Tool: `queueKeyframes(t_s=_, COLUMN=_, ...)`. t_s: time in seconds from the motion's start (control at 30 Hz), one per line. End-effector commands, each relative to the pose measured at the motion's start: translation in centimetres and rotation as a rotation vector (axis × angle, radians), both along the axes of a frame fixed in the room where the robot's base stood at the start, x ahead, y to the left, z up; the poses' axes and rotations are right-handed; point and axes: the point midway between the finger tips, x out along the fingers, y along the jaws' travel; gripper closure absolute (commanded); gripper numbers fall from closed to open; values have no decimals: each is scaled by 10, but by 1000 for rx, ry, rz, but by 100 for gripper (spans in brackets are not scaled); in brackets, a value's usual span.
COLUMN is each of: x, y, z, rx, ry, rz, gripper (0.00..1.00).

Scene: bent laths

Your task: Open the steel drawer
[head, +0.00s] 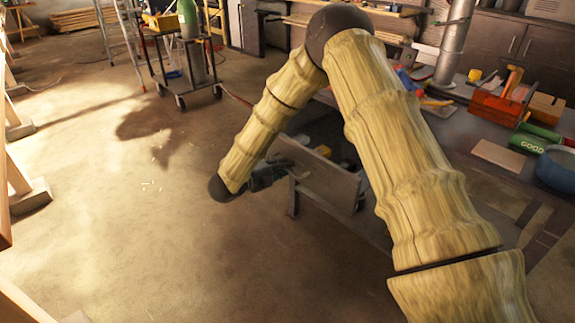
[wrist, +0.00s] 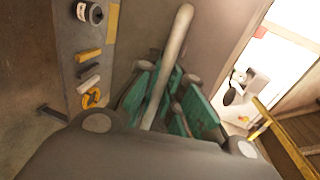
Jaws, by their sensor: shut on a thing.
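The steel drawer (head: 329,184) is under the workbench in the head view, its front panel standing out from the bench with the inside showing behind it. My gripper (head: 270,175) is at the left end of this front, partly hidden by my arm. In the wrist view my gripper (wrist: 168,100) has its green fingers shut around a pale round bar, the drawer handle (wrist: 178,35). The grey drawer front (wrist: 135,45) lies just behind the bar.
Small items, including a yellow block (wrist: 88,55) and a spool (wrist: 90,12), lie beyond the front's edge. The workbench (head: 480,185) carries a red toolbox (head: 497,103) and a blue round container (head: 557,168). A trolley (head: 187,80) stands behind.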

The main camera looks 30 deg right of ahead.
Motion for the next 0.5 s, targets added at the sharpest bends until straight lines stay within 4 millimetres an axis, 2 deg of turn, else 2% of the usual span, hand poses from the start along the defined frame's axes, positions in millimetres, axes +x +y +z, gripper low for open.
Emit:
queueKeyframes(t_s=0.27, x=-2, y=-1, z=-2, rx=1, ry=3, rz=-2, gripper=100)
queueKeyframes(t_s=0.3, x=-2, y=-1, z=-2, rx=1, ry=3, rz=-2, gripper=87)
queueKeyframes(t_s=0.4, x=-1, y=-1, z=-1, rx=0, ry=3, rz=-2, gripper=69)
queueKeyframes(t_s=0.5, x=-1, y=-1, z=-1, rx=1, ry=2, rz=-2, gripper=69)
